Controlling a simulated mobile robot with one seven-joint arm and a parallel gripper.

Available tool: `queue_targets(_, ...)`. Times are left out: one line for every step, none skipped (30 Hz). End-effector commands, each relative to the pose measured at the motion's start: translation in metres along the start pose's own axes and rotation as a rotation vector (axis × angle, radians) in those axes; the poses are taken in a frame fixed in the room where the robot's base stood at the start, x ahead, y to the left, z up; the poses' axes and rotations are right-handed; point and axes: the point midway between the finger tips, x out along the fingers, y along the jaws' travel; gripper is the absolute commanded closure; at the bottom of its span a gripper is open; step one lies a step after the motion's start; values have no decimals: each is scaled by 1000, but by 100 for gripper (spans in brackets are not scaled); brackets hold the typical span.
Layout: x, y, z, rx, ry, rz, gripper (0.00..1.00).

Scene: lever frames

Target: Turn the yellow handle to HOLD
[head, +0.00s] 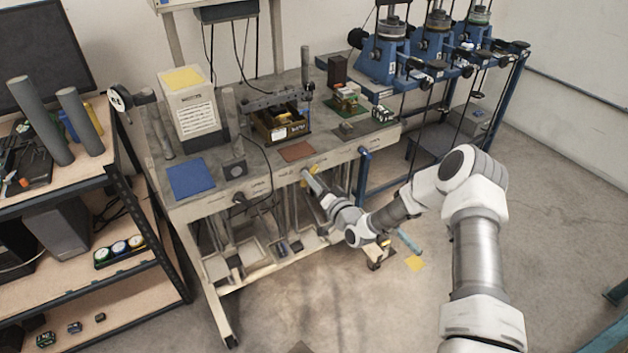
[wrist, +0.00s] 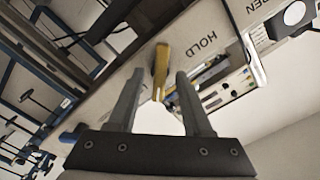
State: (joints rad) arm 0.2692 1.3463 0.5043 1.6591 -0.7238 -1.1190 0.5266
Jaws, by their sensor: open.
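The yellow handle (wrist: 161,68) is mounted on the bench's front rail and shows in the middle of the wrist view. The printed word HOLD (wrist: 202,47) lies just to the right of its upper end. My gripper (wrist: 160,80) is open, with one finger on each side of the handle and a visible gap on both sides. In the head view the yellow handle (head: 312,168) is small and partly covered by my gripper (head: 309,178) at the bench front. The handle's exact angle against the label is hard to tell there.
A blue handle (head: 363,156) sits further right on the same rail, and a black one (head: 240,198) to the left. The bench top (head: 215,150) carries boxes and trays. Blue machines (head: 385,52) stand at the back right. The floor in front is mostly clear.

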Motion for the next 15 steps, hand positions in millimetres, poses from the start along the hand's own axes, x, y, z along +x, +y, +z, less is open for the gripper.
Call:
queue_targets(0,0,0,0,0,0,55)
queue_targets(0,0,0,0,0,0,61)
queue_targets(0,0,0,0,0,0,68)
queue_targets(0,0,0,0,0,0,73)
queue_targets(0,0,0,0,0,0,79)
queue_targets(0,0,0,0,0,0,86)
queue_targets(0,0,0,0,0,0,91)
queue_targets(0,0,0,0,1,0,97)
queue_targets(0,0,0,0,1,0,100)
queue_targets(0,0,0,0,1,0,100)
queue_targets(0,0,0,0,1,0,100)
queue_targets(0,0,0,0,1,0,100)
queue_targets(0,0,0,0,1,0,100)
queue_targets(0,0,0,0,1,0,100)
queue_targets(0,0,0,-1,1,0,100)
